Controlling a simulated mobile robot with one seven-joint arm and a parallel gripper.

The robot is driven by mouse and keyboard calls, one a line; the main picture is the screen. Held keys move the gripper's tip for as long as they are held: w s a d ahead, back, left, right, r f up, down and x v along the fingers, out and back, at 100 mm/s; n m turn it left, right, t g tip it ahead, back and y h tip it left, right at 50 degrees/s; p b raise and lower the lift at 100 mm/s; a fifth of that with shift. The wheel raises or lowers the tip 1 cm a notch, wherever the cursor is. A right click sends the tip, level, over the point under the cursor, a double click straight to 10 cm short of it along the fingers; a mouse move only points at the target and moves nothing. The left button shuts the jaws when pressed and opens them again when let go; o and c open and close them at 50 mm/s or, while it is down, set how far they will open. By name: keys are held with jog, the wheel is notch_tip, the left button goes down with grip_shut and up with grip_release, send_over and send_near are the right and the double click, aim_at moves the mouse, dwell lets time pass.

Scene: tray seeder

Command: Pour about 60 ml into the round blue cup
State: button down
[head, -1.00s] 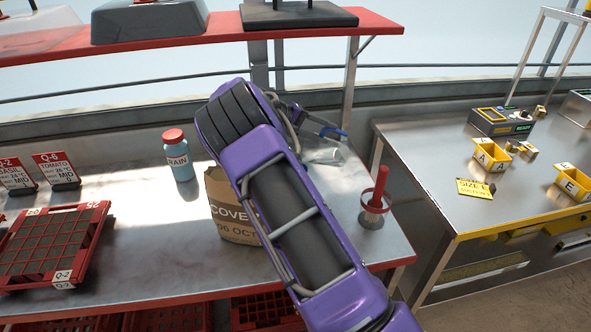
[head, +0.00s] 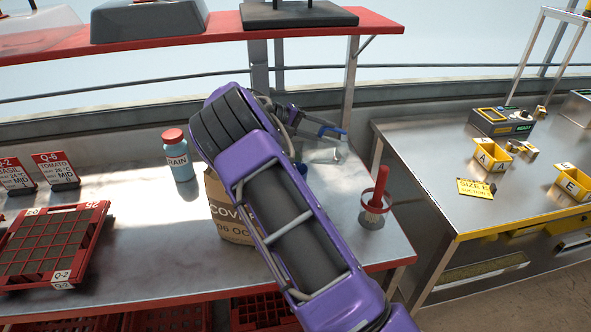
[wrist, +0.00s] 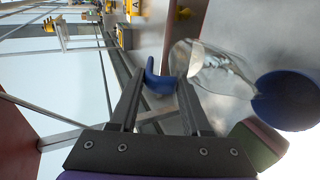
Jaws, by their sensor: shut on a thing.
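My gripper (wrist: 160,95) is shut on the blue handle (wrist: 160,82) of a clear vessel. In the wrist view the clear vessel (wrist: 205,65) extends from the handle toward a round blue cup (wrist: 285,100). In the head view the vessel (head: 322,151) shows above the right part of the red-edged bench, and a bit of the blue cup (head: 302,168) shows beside my purple arm. My arm hides most of the cup. I cannot tell the exact tilt of the vessel or its liquid level.
A red-handled tool in a round holder (head: 374,200) stands right of my arm. A cardboard bag (head: 225,208) is partly behind my arm. A blue bottle (head: 178,160) and red seed tray (head: 50,246) stand further left. A red shelf (head: 200,38) overhangs the back.

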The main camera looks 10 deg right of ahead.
aim_at(332, 130)
jog(key=shift+a+r, duration=0.1)
jog(key=shift+a, duration=0.05)
dwell(0.4)
jog(key=shift+r, duration=0.1)
jog(key=shift+d+f+y+p, duration=0.25)
jog(key=shift+d+y+p, duration=0.3)
jog(key=shift+d+y, duration=0.1)
jog(key=shift+d+f+y+p, duration=0.2)
jog(key=shift+d+y+p, duration=0.3)
jog(key=shift+d+y, duration=0.1)
jog(key=shift+d+f, duration=0.1)
jog(key=shift+f, duration=0.2)
jog(key=shift+w+d+r+y+p, duration=0.15)
jog(key=shift+r+y+p, duration=0.15)
jog(key=shift+y+p, duration=0.2)
jog(key=shift+d+y+p, duration=0.25)
jog(key=shift+p, duration=0.1)
jog(key=shift+d+f+y, duration=0.35)
jog(key=shift+f+y, duration=0.2)
jog(key=shift+y, duration=0.05)
jog(key=shift+d, duration=0.15)
